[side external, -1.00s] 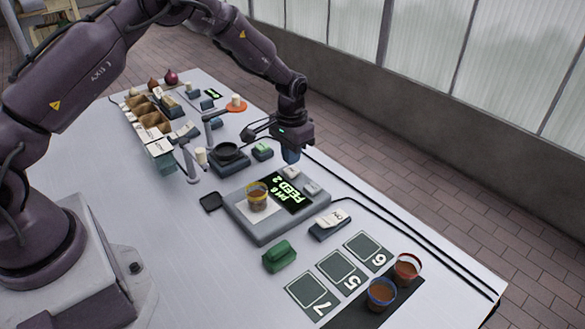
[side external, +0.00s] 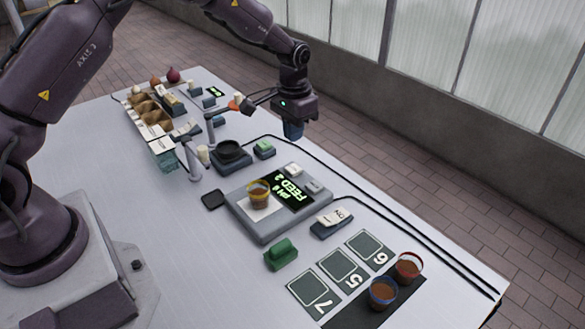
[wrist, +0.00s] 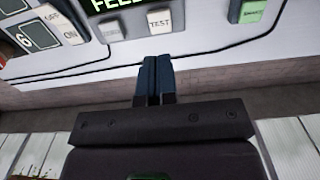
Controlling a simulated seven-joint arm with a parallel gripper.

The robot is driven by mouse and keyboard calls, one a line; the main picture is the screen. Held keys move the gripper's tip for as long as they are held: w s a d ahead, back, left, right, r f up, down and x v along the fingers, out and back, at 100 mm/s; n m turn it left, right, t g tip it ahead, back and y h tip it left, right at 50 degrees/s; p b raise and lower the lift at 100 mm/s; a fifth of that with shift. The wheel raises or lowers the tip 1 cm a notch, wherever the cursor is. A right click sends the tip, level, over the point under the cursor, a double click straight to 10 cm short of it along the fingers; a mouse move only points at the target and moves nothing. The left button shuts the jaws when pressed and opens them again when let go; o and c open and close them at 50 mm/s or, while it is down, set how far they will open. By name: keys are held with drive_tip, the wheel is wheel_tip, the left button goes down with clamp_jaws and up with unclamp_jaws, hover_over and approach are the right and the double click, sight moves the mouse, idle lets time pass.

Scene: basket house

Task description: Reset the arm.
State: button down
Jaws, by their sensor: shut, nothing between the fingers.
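My gripper (side external: 293,131) hangs in the air above the table's far edge, beyond the grey instrument. In the wrist view my gripper (wrist: 153,62) has its two blue fingers together, with nothing between them. It is apart from everything on the table. My arm reaches over the table from the left side of the side view.
A grey instrument (side external: 262,232) with a lit screen (side external: 290,190) holds a yellow-rimmed cup (side external: 258,194). Red-rimmed (side external: 408,268) and blue-rimmed (side external: 383,293) cups stand on a dark mat at front right. Black cables (side external: 400,232) run along the far edge. A green block (side external: 281,254) sits in front.

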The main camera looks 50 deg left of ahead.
drive_tip(key=s+d+r+t, duration=0.2)
drive_tip(key=s+r, duration=0.9)
drive_tip(key=s, duration=0.3)
drive_tip(key=s+d+r+t, duration=0.1)
drive_tip(key=s+r+t, duration=0.2)
drive_tip(key=s+r, duration=0.8)
drive_tip(key=shift+s+d+r+t, duration=0.3)
drive_tip(key=shift+s+d+r, duration=0.05)
drive_tip(key=shift+s, duration=1.7)
